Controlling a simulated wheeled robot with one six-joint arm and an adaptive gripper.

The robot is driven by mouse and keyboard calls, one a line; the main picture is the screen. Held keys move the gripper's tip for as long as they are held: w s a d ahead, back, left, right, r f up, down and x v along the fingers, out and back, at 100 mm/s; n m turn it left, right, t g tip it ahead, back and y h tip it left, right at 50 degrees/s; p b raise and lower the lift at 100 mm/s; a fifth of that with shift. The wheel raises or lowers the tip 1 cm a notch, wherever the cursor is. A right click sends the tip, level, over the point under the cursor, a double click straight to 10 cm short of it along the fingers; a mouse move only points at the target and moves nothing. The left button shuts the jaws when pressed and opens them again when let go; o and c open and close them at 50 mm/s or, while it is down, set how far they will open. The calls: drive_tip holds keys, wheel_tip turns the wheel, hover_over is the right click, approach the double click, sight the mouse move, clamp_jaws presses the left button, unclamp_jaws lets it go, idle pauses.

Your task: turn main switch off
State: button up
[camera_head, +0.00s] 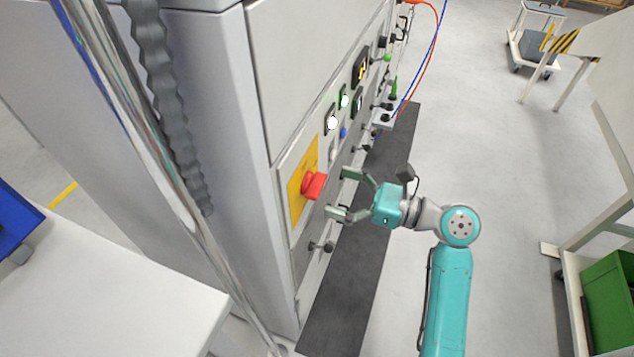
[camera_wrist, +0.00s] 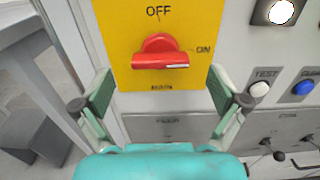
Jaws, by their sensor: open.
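The main switch is a red rotary handle (camera_head: 314,185) on a yellow plate (camera_head: 297,195) on the front of the grey cabinet. In the wrist view the red handle (camera_wrist: 160,54) lies horizontal, with OFF printed above it and ON to its right on the yellow plate (camera_wrist: 120,22). My gripper (camera_head: 340,193) is open in front of the cabinet, beside the handle. In the wrist view my gripper (camera_wrist: 160,92) has one finger on each side, below the handle's level, with nothing between them. I see no contact with the handle.
To the right on the panel are a white TEST button (camera_wrist: 259,89), a blue button (camera_wrist: 303,88) and a lit white lamp (camera_wrist: 281,12). Small black knobs (camera_head: 322,247) stick out below. A dark mat (camera_head: 345,305) lies along the cabinet.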

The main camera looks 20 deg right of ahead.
sight(322, 186)
drive_tip(key=shift+x, duration=2.4)
drive_tip(key=c, duration=1.1)
